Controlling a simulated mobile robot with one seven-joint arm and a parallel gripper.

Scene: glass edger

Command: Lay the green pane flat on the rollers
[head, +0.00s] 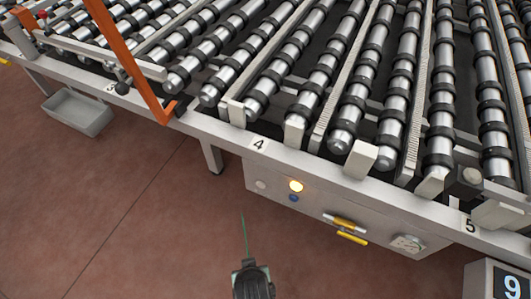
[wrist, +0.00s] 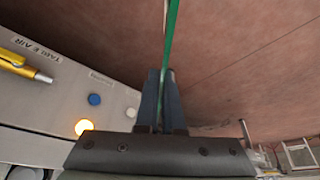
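The green pane (head: 244,234) shows edge-on as a thin upright green line in the head view, above the floor in front of the roller table. In the wrist view the pane (wrist: 171,35) is a narrow green strip running up from between the fingers. My gripper (head: 248,264) is at the bottom of the head view, shut on the pane's near end; its dark fingers (wrist: 163,100) also show in the wrist view. The rollers (head: 285,58), silver with black rings, lie beyond the table's front rail, apart from the pane. The pane's faces are hardly visible.
The front rail (head: 205,122) carries labels 4 and 5. Below it is a panel with a lit amber button (head: 296,186) and a yellow handle (head: 345,222). An orange bar (head: 125,60) rises at left. A grey bin (head: 77,112) and open floor lie left.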

